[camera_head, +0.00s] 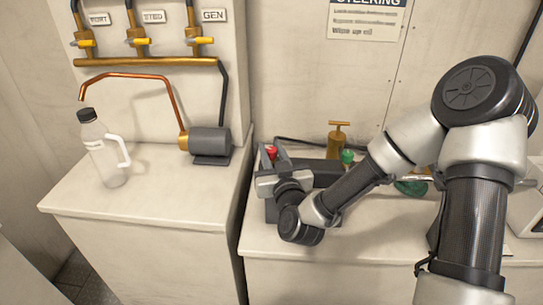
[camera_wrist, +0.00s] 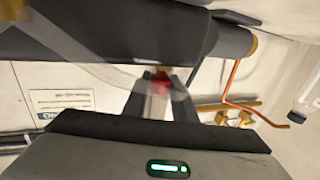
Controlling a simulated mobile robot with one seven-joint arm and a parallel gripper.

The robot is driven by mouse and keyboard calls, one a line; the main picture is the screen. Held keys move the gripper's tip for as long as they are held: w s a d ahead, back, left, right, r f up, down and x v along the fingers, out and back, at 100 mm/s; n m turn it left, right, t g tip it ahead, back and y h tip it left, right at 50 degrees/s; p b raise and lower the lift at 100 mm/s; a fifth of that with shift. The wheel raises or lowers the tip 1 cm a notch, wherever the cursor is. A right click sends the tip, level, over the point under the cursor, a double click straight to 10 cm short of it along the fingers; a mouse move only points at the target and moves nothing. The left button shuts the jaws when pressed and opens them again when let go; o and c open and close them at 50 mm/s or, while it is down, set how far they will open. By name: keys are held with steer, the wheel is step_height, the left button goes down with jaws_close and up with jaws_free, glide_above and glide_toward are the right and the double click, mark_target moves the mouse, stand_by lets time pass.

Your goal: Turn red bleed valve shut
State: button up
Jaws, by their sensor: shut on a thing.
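The red bleed valve (camera_head: 271,152) shows as a small red knob at the left end of a dark steering unit (camera_head: 325,174) on the right-hand counter. My gripper (camera_head: 273,160) reaches it from the front right, with its fingers around the red knob. In the wrist view the red knob (camera_wrist: 160,83) sits between the two dark fingertips, and my gripper (camera_wrist: 160,95) is shut on it. The fingers partly hide the knob, and its turn angle cannot be told.
A green knob (camera_head: 347,156) and a brass fitting (camera_head: 337,138) stand right of the valve. A clear bottle (camera_head: 103,155) and a dark pump (camera_head: 210,143) sit on the left counter. Brass pipework (camera_head: 145,61) with yellow-handled valves is on the wall above.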

steer(key=m+h+b, duration=0.1)
steer(key=m+h, duration=0.1)
steer(key=h, duration=0.1)
steer(key=m+h+b, duration=0.2)
steer(key=h, duration=0.1)
steer(key=m+h+b, duration=0.1)
steer(key=m+h, duration=0.1)
steer(key=h, duration=0.2)
steer(key=shift+a+f, duration=0.1)
steer(key=shift+a, duration=0.15)
steer(key=m+g+h+b, duration=0.1)
steer(key=m+g+h, duration=0.1)
steer(key=m+h, duration=0.1)
steer(key=shift+d+m+h, duration=0.1)
steer(key=shift+m+h, duration=0.3)
steer(key=shift+h, duration=0.5)
steer(key=shift+d+m+g+h, duration=0.1)
steer(key=shift+m+g+h, duration=1.3)
steer(key=shift+g+h, duration=0.25)
steer(key=o, duration=1)
steer(key=shift+d, duration=0.1)
steer(key=shift+o, duration=0.2)
steer(key=p+v, duration=0.2)
steer(key=v, duration=1.5)
steer(key=shift+a, duration=0.25)
